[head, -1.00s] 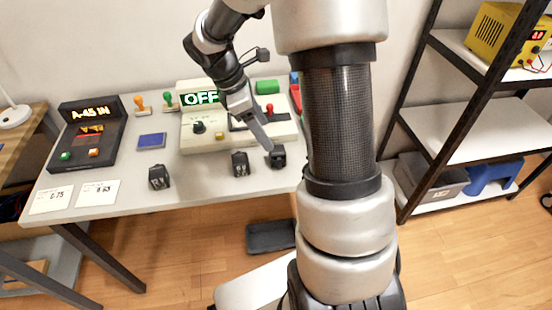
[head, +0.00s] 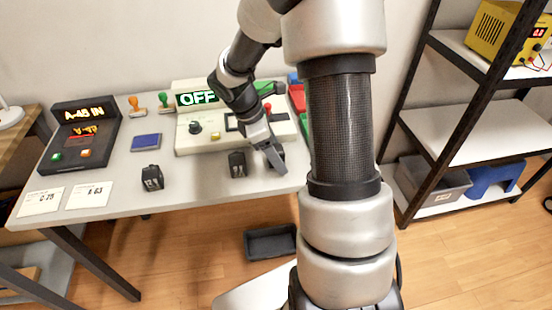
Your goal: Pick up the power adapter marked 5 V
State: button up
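Several small black power adapters stand in a row near the front of the grey table (head: 200,195). The left adapter (head: 152,178) and the middle adapter (head: 237,164) have pale markings too small to read surely. A third adapter (head: 274,153) at the right is mostly hidden behind my gripper (head: 278,165). My gripper points down at that right adapter, near the table's right end. I cannot tell whether the fingers touch it, stand around it, or are open or shut. No 5 V marking is legible on any adapter.
A beige tester box (head: 205,145) with a green OFF display stands behind the adapters. A black sign unit (head: 82,135), stamps, a blue pad (head: 146,142) and two white cards (head: 88,195) are at the left. A dark tray (head: 270,241) lies below the table. A shelf (head: 490,135) stands right.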

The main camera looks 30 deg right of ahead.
jog(key=c, duration=1.3)
